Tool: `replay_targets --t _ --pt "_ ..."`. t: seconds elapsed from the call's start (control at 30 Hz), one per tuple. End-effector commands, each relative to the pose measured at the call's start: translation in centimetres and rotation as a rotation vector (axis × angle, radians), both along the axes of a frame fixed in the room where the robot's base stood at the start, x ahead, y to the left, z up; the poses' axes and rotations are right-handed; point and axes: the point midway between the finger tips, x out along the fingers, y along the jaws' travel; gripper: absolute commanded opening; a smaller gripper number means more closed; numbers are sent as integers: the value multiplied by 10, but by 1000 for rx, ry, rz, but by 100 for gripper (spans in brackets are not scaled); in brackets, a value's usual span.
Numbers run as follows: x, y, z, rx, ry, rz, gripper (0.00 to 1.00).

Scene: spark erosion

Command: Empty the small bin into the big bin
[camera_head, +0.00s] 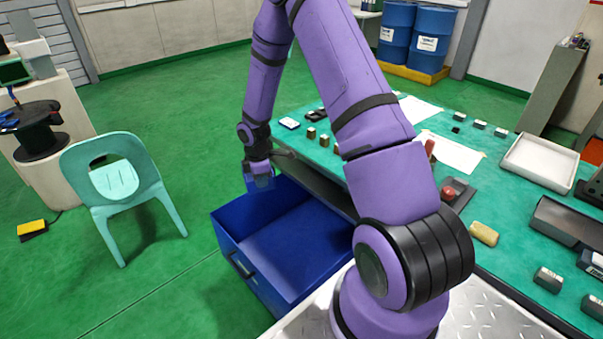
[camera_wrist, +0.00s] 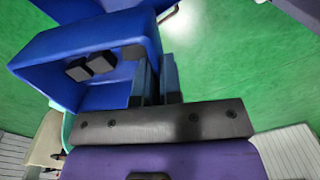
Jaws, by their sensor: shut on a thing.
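The big bin (camera_head: 285,250) is a deep blue open box with a black handle on its near side; the visible part of its floor is bare. My gripper (camera_head: 258,172) is at its far left corner, pointing down. The small bin (camera_head: 264,188) is blue and only partly visible there, blending with the big bin. In the wrist view, my gripper (camera_wrist: 157,78) is shut on a wall of the small bin (camera_wrist: 55,50), which looks tilted. Dark blocks (camera_wrist: 92,66) are inside it. Another blue surface at the top of that view may be the big bin.
A green workbench (camera_head: 320,150) with blocks, trays and a yellow sponge (camera_head: 484,234) stands right of the big bin. A turquoise chair (camera_head: 118,185) stands to the left. Open green floor lies between the chair and the bin. Blue drums (camera_head: 430,40) stand at the back.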

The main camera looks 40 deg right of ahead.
Motion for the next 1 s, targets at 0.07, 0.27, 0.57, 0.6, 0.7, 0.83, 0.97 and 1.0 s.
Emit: replay_targets --t 0.07,0.27,0.57,0.6,0.7,0.83,0.97,1.0 --pt "-2 -12 -3 6 2 130 0" --pt "-6 -38 -9 20 3 482 0" --pt "-13 -76 -18 37 -5 1005 0" --pt "-14 -81 -19 39 -5 1077 0" --pt "-16 -94 -21 42 -10 1251 0" --pt "-20 -110 -25 44 -15 1478 0" --pt "-24 -126 -27 43 -20 1687 0" --pt "-25 -130 -27 42 -21 1744 0"
